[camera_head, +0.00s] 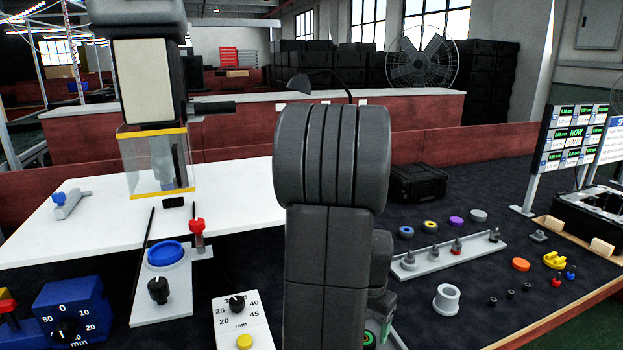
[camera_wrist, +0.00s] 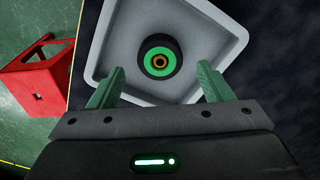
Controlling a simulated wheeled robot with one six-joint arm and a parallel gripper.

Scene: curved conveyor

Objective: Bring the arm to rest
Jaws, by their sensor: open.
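My gripper (camera_wrist: 160,93) shows in the wrist view with its two green fingers spread wide apart and nothing between them. Beyond the fingertips a grey square tray (camera_wrist: 118,20) lies on the dark surface. In the head view my dark arm fills the middle and hides most of the gripper. A bit of the green-ringed part (camera_head: 369,339) shows low beside the arm.
Right of the arm is a grey rack (camera_head: 449,257) with several pegs, coloured rings behind it, and a grey cup (camera_head: 446,299). A blue dial box (camera_head: 72,312) and a knob panel (camera_head: 243,322) stand at left. A red stand (camera_wrist: 38,82) is on the green floor.

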